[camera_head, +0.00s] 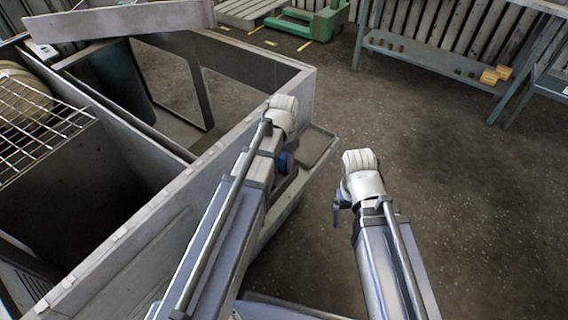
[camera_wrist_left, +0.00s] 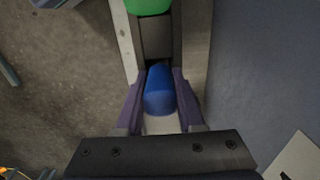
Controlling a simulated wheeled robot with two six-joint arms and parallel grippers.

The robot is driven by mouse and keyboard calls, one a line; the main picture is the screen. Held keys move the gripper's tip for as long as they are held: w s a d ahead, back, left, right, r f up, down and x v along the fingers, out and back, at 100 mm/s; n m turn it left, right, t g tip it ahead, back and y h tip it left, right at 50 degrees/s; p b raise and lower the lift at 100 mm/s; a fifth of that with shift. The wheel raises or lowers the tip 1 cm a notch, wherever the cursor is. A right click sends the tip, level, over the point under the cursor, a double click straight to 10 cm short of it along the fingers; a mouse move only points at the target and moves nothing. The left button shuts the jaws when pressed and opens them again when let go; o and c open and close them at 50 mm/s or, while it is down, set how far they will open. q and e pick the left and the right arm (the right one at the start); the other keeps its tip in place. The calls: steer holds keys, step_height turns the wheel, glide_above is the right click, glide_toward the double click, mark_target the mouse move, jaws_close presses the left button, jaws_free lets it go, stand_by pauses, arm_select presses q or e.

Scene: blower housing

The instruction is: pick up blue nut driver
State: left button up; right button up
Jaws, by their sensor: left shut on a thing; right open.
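The blue nut driver shows its blue handle (camera_wrist_left: 159,92) in the left wrist view. My left gripper (camera_wrist_left: 160,78) has its two purple fingers on either side of the handle and is shut on it. In the head view my left gripper (camera_head: 287,163) is mostly hidden behind its arm, at the small ledge on the housing's right side. My right gripper (camera_head: 340,206) is open, mostly hidden by its own wrist, over the floor to the right, apart from the housing.
The large grey housing (camera_head: 305,85) has high walls and open compartments on the left. A wire rack (camera_head: 40,115) lies on it. A narrow tray (camera_wrist_left: 125,35) holds a green item (camera_wrist_left: 148,6). A workbench (camera_head: 430,55) stands at the back right. The floor between is clear.

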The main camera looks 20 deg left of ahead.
arm_select(q)
jaws_close()
steer(key=shift+r, duration=0.1)
step_height(320, 180, up, 10)
steer(key=p, duration=1)
steer(key=shift+o, duration=0.8)
jaws_free()
jaws_close()
